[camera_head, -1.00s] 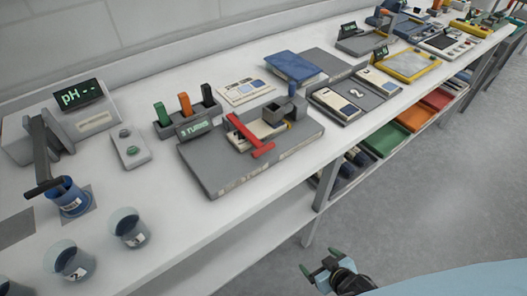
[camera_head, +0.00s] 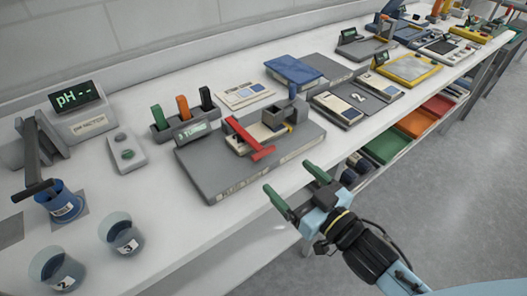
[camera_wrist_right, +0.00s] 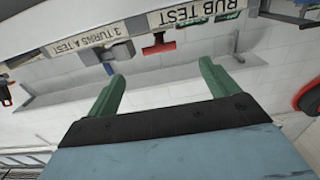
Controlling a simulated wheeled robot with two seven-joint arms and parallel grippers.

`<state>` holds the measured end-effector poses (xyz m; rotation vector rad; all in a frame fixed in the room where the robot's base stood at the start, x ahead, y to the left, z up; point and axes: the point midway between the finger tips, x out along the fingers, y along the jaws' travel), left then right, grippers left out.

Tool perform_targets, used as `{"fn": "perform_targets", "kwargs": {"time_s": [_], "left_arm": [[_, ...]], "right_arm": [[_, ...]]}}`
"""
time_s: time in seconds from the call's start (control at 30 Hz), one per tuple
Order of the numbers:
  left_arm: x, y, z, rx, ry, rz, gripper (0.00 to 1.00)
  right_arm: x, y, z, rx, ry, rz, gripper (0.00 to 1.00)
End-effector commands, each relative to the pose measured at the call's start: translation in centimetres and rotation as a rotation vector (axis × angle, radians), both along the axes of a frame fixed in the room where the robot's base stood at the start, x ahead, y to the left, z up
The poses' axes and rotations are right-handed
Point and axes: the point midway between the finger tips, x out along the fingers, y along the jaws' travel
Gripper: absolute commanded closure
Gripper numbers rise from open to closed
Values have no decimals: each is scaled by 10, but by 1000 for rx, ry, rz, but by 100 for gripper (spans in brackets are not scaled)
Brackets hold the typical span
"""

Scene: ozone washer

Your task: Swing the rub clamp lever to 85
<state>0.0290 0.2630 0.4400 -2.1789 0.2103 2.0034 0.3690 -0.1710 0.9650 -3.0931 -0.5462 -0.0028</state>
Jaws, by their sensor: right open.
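The rub clamp lever is a red T-shaped bar (camera_head: 249,138) on a grey rub test base (camera_head: 211,180) in the head view. Its crossbar end points toward the front edge of the base. The red lever end also shows in the right wrist view (camera_wrist_right: 158,45), close to the "RUB TEST" label. My right gripper (camera_head: 296,187) has green fingers, spread open and empty, in front of the base and apart from the lever. Its fingers also show in the right wrist view (camera_wrist_right: 160,90). My left gripper is not in view.
A holder with green, orange and black handles (camera_head: 183,120) stands behind the base at left. A blue book-like block (camera_head: 293,69) lies behind it. A pH meter (camera_head: 78,110) and beakers (camera_head: 121,233) stand at left. Coloured trays (camera_head: 415,122) sit under the bench.

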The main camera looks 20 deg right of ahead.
Motion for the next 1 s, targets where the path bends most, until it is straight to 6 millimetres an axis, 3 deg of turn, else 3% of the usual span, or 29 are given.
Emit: {"fn": "perform_targets", "kwargs": {"time_s": [0.5, 0.7, 1.0], "left_arm": [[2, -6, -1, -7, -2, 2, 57], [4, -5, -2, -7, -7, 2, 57], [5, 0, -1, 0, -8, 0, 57]], "right_arm": [[79, 28, 0, -1, 0, -1, 13], [95, 34, -1, -2, 0, -1, 13], [98, 35, -1, -2, 2, -1, 13]]}}
